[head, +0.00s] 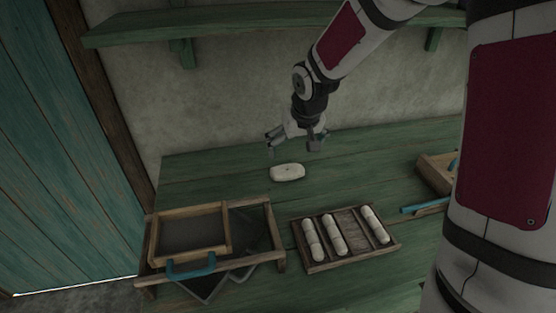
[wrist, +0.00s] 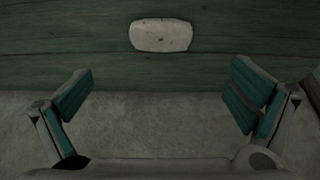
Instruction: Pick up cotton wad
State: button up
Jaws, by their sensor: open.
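The cotton wad (head: 287,172) is a white, rounded, oblong pad lying on the green wooden table in the head view. In the wrist view the cotton wad (wrist: 161,35) lies flat at the top centre, beyond the fingertips. My gripper (head: 293,146) hangs above the back part of the table, just behind and above the wad, not touching it. In the wrist view my gripper (wrist: 160,90) has its two teal-padded fingers spread wide, with nothing between them.
A wooden frame box with a blue handle (head: 191,267) stands at the table's front left. A wooden tray (head: 346,258) with several white rolls is at front centre. Another wooden box (head: 436,175) is at right. A green shelf (head: 240,22) runs along the wall above. Table around the wad is clear.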

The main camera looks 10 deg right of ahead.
aim_at(288, 169)
jog(key=b+x, duration=0.2)
jog(key=x, duration=1.1)
jog(key=shift+w+a+f+b, duration=0.1)
jog(key=shift+w+f+b, duration=0.15)
jog(key=shift+w+b, duration=0.1)
jog(key=shift+s, duration=0.1)
jog(key=shift+c, duration=0.2)
jog(key=c, duration=0.5)
